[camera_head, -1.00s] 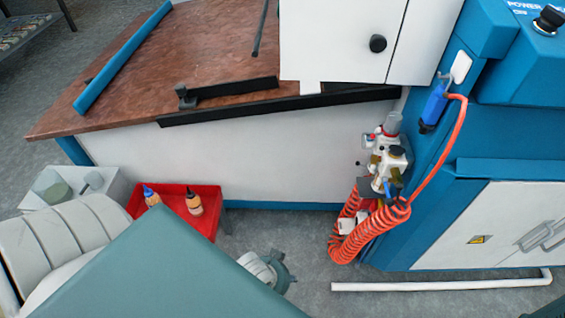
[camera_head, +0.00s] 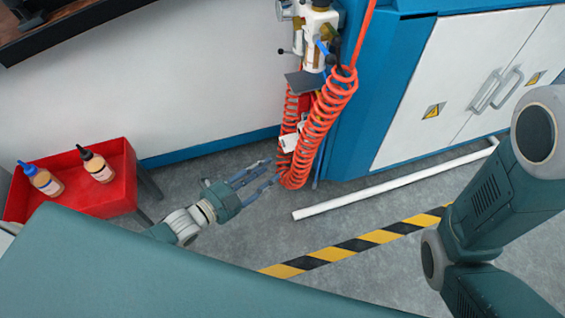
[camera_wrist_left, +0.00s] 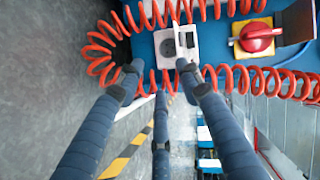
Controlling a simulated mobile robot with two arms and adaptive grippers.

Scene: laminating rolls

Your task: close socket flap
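The white wall socket (camera_wrist_left: 168,46) is straight ahead in the left wrist view, on a blue panel. It has a dark round outlet, and its small pale flap (camera_wrist_left: 187,40) seems to stand open at the right side. In the head view a white box by the coiled hose, likely the socket (camera_head: 289,143), is partly hidden by the coils. My left gripper (camera_head: 268,172) reaches toward it from the lower left. Its three fingers (camera_wrist_left: 162,76) are spread and empty, with the tips just below the socket and seemingly short of it. My right gripper is out of view.
An orange coiled hose (camera_head: 330,108) hangs around the socket. A red rotary switch (camera_wrist_left: 257,37) on yellow is to its right. A red tray (camera_head: 112,193) with bottles stands left. A white pipe (camera_head: 390,187) and striped tape (camera_head: 355,244) are on the floor.

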